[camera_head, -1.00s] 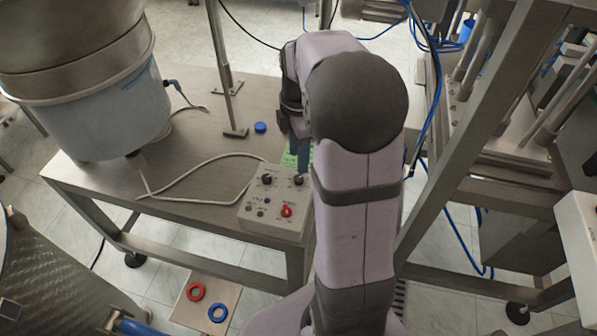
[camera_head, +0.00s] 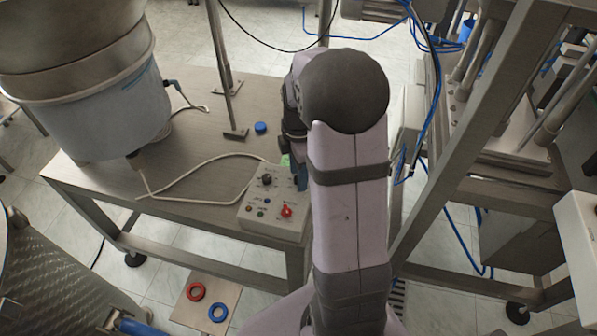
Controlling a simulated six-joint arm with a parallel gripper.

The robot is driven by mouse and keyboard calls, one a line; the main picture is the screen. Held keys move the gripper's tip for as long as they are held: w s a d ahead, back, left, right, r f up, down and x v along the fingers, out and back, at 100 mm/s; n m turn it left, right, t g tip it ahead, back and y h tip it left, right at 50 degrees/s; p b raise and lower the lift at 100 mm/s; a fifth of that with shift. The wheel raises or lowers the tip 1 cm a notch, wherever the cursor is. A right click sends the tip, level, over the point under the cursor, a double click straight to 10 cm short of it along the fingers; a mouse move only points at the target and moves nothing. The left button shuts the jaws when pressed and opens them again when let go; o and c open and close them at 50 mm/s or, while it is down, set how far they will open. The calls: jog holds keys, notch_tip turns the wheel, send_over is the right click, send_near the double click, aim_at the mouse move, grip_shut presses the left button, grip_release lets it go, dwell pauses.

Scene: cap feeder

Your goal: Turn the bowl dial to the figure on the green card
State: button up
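The control box (camera_head: 272,214), light grey with a cable, sits at the front right of the steel table. On its top are a dark dial (camera_head: 266,179) at the upper left, a red knob (camera_head: 286,211) and several small buttons. The box's upper right dial is hidden behind my gripper. The green card (camera_head: 285,160) lies behind the box; only a sliver shows and its figure is hidden. My gripper (camera_head: 301,182) points down at the upper right of the box, mostly covered by my arm. Its fingers are not clear enough to tell open from shut, or touching from apart.
A large bowl feeder (camera_head: 95,95) stands at the table's left. A blue cap (camera_head: 260,127) lies near a metal post foot (camera_head: 236,134). A white cable (camera_head: 190,199) loops across the table. Red (camera_head: 195,291) and blue (camera_head: 218,312) rings lie on a board below.

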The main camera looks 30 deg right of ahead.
grip_shut()
jog(key=shift+m, duration=0.3)
